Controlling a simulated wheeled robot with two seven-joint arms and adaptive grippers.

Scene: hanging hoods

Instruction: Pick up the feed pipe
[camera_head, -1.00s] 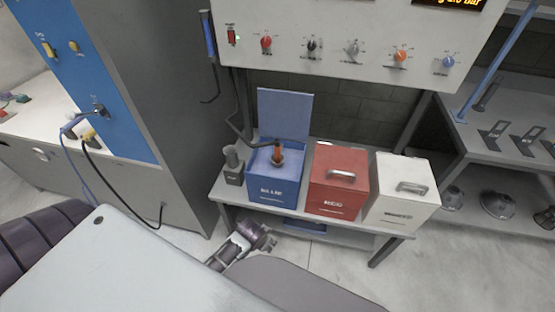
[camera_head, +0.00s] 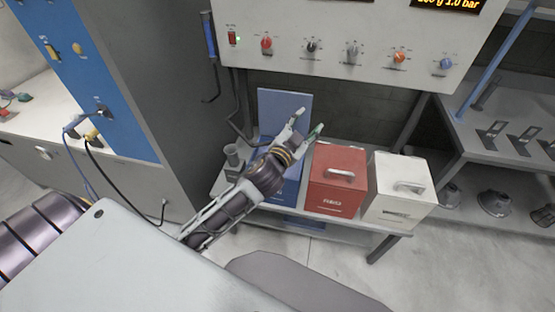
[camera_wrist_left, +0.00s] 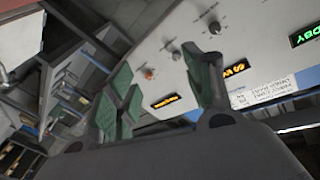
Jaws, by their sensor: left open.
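A thin dark pipe (camera_head: 238,126), which looks like the feed pipe, hangs below the panel and bends toward the open blue box (camera_head: 293,186). Its end at the box is hidden behind my left arm. My left gripper (camera_head: 309,122) is raised in front of the box's upright blue lid (camera_head: 284,102), with its fingers apart and nothing between them. In the left wrist view, the green-padded fingers (camera_wrist_left: 167,97) are spread and empty, facing the panel. The pipe cannot be made out there. My right gripper is not in view.
A red box (camera_head: 336,192) and a white box (camera_head: 400,210), both closed with handles, stand right of the blue box on the bench. A grey holder (camera_head: 233,160) stands at its left. The control panel (camera_head: 330,72) with knobs overhangs the bench. A tall grey cabinet (camera_head: 165,90) stands left.

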